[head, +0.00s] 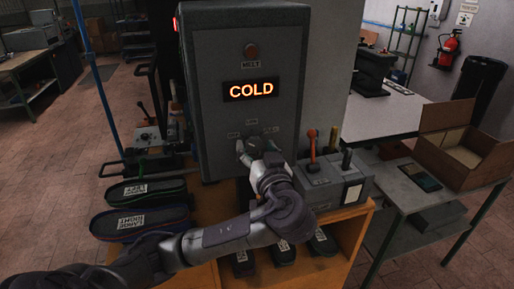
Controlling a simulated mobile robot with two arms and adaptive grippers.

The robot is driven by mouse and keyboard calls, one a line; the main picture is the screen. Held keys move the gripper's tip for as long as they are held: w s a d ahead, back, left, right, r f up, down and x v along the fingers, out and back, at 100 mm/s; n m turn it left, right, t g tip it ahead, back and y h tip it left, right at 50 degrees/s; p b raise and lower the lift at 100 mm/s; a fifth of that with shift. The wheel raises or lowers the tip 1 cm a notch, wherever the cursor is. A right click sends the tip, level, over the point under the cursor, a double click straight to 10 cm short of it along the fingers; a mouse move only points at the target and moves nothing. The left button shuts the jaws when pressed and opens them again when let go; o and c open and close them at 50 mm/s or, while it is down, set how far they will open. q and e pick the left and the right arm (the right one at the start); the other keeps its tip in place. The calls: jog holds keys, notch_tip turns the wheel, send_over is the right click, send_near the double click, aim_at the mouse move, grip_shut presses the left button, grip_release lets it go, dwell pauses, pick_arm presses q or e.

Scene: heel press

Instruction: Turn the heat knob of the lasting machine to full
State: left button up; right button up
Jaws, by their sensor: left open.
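The grey lasting machine (215,75) stands on a wooden bench. Its lit display (250,90) reads COLD in orange. My left gripper (247,150) is in front of the lower panel, where small labels surround the place of the heat knob. The gripper is open. The knob itself is mostly hidden by the gripper, and I cannot tell whether the fingers touch it. My right gripper is not in view.
A control box with an orange-knobbed lever (312,144) stands close to the right of my left wrist. A cardboard box (462,150) is on the right table.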

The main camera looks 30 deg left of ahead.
pick_arm(q)
jog(key=c, duration=1.1)
jog(key=shift+c, duration=0.2)
